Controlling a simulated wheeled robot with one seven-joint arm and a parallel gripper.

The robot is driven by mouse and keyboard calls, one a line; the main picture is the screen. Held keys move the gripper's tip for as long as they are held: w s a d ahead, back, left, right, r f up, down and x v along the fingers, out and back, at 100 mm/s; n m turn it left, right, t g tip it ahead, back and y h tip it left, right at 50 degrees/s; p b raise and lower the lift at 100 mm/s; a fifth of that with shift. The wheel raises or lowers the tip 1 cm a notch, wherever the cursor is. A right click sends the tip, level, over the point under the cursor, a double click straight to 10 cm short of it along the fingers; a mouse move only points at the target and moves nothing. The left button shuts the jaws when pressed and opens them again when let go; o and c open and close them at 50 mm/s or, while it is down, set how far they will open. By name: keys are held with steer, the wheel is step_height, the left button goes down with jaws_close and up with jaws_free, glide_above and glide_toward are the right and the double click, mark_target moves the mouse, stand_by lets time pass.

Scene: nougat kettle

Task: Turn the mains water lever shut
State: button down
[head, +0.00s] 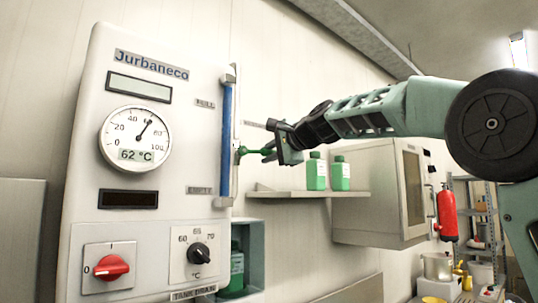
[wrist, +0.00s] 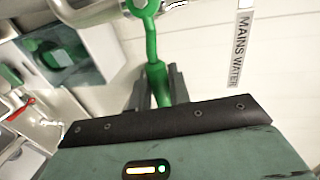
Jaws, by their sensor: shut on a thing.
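The green mains water lever (head: 254,151) sticks out to the right beside the sight tube of the white machine in the head view. In the wrist view the lever (wrist: 152,40) has a round green hub at the top and its handle runs down between my fingers. My gripper (head: 283,150) reaches in from the right and is shut on the handle; its dark fingers (wrist: 157,92) sit on either side of it. The handle's end is hidden by my gripper. A MAINS WATER label (wrist: 243,45) is on the wall to the right of the lever.
The machine (head: 185,140) with its dial (head: 136,140) and blue sight tube (head: 226,140) stands at the left. Two green bottles (head: 317,172) stand on a shelf (head: 300,193) just below my gripper. A wall cabinet (head: 385,190) and fire extinguisher (head: 447,215) are at right.

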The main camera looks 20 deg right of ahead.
steer(key=c, duration=1.4)
jaws_free()
steer(key=shift+o, duration=0.2)
steer(key=shift+s+d+b, duration=0.15)
steer(key=shift+s+b, duration=0.25)
steer(key=shift+s, duration=0.1)
steer(key=b+v, duration=0.6)
steer(key=v, duration=1)
steer(key=shift+s, duration=0.2)
steer(key=shift+r, duration=0.15)
